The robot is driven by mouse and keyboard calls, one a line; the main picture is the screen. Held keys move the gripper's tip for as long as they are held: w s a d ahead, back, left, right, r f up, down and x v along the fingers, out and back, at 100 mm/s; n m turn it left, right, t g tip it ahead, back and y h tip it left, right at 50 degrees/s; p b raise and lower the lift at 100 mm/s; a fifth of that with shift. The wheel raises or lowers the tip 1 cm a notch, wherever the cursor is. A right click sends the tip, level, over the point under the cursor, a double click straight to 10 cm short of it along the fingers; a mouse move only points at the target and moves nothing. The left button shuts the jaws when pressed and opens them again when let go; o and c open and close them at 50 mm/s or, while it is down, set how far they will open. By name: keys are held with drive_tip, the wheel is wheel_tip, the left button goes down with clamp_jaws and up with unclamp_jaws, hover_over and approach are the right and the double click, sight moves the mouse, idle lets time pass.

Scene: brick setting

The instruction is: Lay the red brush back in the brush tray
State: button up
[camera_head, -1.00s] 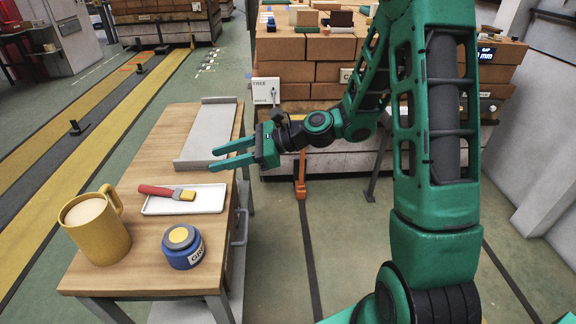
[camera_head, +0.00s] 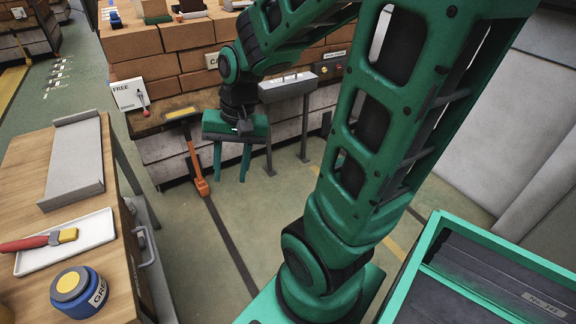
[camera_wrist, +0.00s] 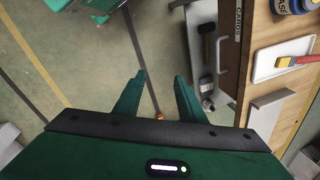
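The red brush (camera_head: 30,243) with its yellowish tip lies across the white brush tray (camera_head: 95,232) on the wooden table at the left. The end of its handle reaches past the tray's left rim. The brush also shows in the wrist view (camera_wrist: 298,61), with the tray (camera_wrist: 265,71) under it at the upper right. My gripper (camera_head: 231,176) is open and empty, pointing down over the floor to the right of the table, clear of the brush and tray. In the wrist view, its fingers (camera_wrist: 160,78) have only floor between them.
A blue pot (camera_head: 78,292) stands in front of the tray, and a grey metal plate (camera_head: 75,165) lies behind it. Stacked bricks (camera_head: 190,70) stand at the back, with an orange-handled tool (camera_head: 195,165) leaning there. A green box (camera_head: 450,285) is at lower right.

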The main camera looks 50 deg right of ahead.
drive_tip(key=s+d+r+n+g+h, duration=0.1)
drive_tip(key=s+d+r+n, duration=0.1)
drive_tip(key=s+d, duration=0.5)
drive_tip(key=s+r, duration=0.1)
drive_tip(key=s, duration=0.4)
drive_tip(key=shift+s+g+h, duration=0.3)
drive_tip(key=shift+s, duration=0.05)
drive_tip(key=shift+r, duration=0.1)
drive_tip(key=shift+w+f, duration=0.3)
drive_tip(key=shift+w, duration=0.5)
drive_tip(key=shift+c, duration=0.7)
